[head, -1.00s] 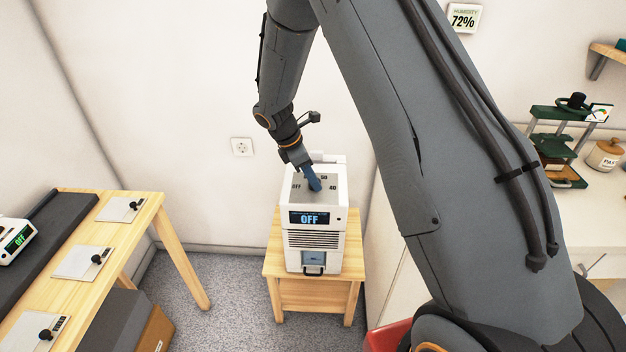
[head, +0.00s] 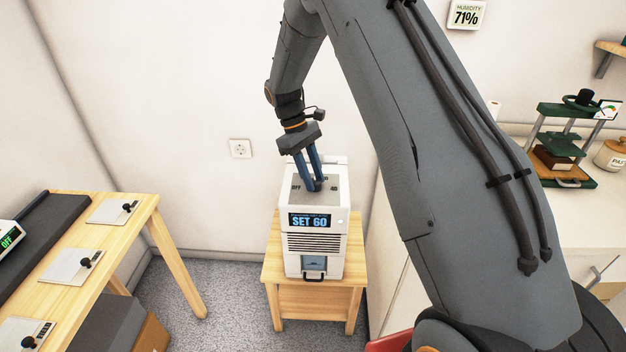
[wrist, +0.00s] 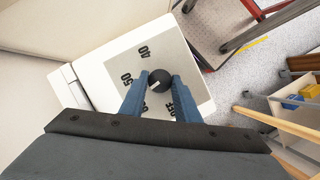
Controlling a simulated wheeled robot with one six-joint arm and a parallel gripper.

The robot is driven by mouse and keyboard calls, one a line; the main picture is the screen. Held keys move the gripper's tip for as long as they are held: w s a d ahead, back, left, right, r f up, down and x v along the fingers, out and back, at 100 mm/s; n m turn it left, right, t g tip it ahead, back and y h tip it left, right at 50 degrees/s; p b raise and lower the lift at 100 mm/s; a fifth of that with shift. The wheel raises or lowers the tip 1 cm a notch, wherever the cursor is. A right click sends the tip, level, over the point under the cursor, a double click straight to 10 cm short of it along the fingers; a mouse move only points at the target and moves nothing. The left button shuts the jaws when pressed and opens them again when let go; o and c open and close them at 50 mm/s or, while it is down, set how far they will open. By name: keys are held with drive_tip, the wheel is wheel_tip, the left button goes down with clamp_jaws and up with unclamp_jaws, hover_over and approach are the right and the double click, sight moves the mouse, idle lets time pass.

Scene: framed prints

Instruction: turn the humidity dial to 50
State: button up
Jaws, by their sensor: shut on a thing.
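The white dehumidifier-like unit (head: 315,240) stands on a small wooden stand, and its display (head: 310,221) reads SET 60. Its humidity dial (wrist: 159,80) is a round black knob on the grey top panel (wrist: 178,53), with a pale mark toward the lower left. In the wrist view the labels 40, 50 and OFF are readable around it; another label at the lower left is partly hidden by a finger. My gripper (head: 317,184) points down with its blue fingers shut on the dial, one on each side. In the head view the fingers partly cover the dial and labels.
A wooden table (head: 135,225) with levers on plates is at the left. A counter with a green press (head: 565,145) is at the right. A wall socket (head: 240,148) is behind; bare floor lies left of the stand (head: 315,295).

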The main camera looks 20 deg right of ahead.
drive_tip(key=m+y+b, duration=0.1)
drive_tip(key=m, duration=0.3)
drive_tip(key=shift+d+m+g, duration=0.15)
drive_tip(key=shift+m+g, duration=0.15)
drive_tip(key=shift+g, duration=0.1)
drive_tip(key=shift+d+m+y, duration=0.1)
drive_tip(key=shift+m+y, duration=0.7)
drive_tip(key=shift+m, duration=0.8)
drive_tip(key=o, duration=1)
drive_tip(key=shift+b+v, duration=1.15)
drive_tip(key=shift+v, duration=2.75)
